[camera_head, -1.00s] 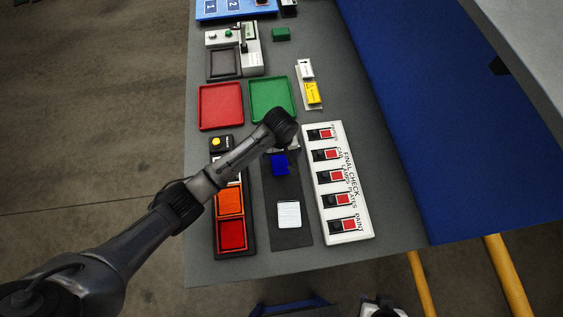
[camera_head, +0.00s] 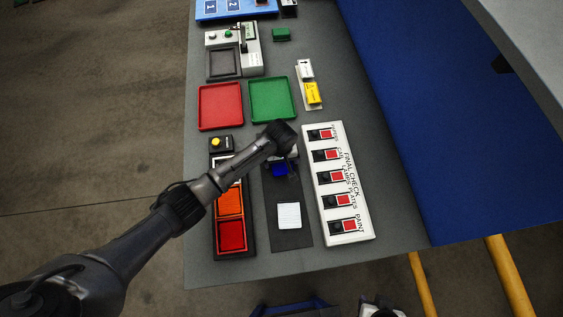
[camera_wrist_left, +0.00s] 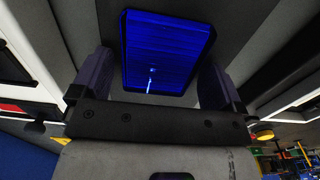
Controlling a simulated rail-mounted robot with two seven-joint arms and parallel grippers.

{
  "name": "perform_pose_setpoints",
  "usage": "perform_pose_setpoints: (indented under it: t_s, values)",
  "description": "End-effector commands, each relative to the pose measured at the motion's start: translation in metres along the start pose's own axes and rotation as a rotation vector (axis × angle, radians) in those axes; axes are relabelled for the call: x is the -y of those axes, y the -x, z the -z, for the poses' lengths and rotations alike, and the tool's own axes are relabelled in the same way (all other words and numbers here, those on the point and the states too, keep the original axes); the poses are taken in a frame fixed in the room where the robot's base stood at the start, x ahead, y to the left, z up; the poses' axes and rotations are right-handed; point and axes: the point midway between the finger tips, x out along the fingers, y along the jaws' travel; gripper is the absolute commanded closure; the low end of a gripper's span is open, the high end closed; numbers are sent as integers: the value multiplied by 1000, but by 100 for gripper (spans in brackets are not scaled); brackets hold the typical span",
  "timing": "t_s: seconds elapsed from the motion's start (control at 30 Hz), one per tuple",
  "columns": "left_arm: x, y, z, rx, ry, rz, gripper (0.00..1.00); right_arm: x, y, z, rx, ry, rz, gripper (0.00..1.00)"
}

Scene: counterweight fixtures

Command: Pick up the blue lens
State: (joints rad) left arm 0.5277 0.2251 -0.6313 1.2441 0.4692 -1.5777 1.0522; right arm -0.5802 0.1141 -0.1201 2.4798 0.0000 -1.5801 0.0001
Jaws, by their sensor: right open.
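The blue lens (camera_head: 280,171) is a small dark blue square on the dark strip of the table, partly hidden by my left gripper (camera_head: 285,158). In the left wrist view the blue lens (camera_wrist_left: 168,48) is a glossy, ribbed rectangle with rounded corners. It lies ahead of and between the two dark fingers of my left gripper (camera_wrist_left: 157,72). The fingers stand apart, one at each side of the lens, with narrow gaps visible; whether they touch it is unclear. My right gripper is not in view.
A white ribbed square (camera_head: 289,216) lies on the dark mat (camera_head: 292,239) nearer the front. The white switch panel (camera_head: 349,239) is close on the right. A rack with orange and red squares (camera_head: 248,243) is on the left. Red (camera_head: 220,127) and green (camera_head: 272,119) trays stand behind.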

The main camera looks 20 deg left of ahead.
Motion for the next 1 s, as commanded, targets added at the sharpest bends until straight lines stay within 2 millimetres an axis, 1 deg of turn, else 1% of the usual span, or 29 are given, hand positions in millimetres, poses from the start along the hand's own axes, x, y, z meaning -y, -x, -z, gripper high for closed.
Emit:
perform_pose_setpoints:
  t_s: [0.03, 0.4, 0.43, 0.67, 0.77, 0.87, 0.97, 1.0]
  values:
    - [0, 0, 0, 0, 0, 0, 12, 0, 0, 0, 0, 0, 0, 57]
    - [0, 0, 0, 0, 0, 0, 47, -2, 0, -1, 1, 6, -5, 57]
    - [0, 0, 0, 0, 0, 0, 48, -2, 0, -1, 2, 7, -6, 57]
    - [0, 1, 0, 0, 0, -1, 49, -3, 0, -1, 2, 10, -8, 57]
    - [0, 5, 0, -1, 0, -2, 49, -3, 1, -1, 2, 10, -8, 57]
    - [0, 13, 0, 0, -1, -1, 49, -3, 2, 0, 2, 9, -7, 57]
    - [-1, 27, 0, -1, -1, -3, 49, -2, 4, 0, 2, 7, -6, 57]
    - [-1, 35, 0, -2, -1, -4, 49, -2, 4, 1, 1, 7, -5, 57]
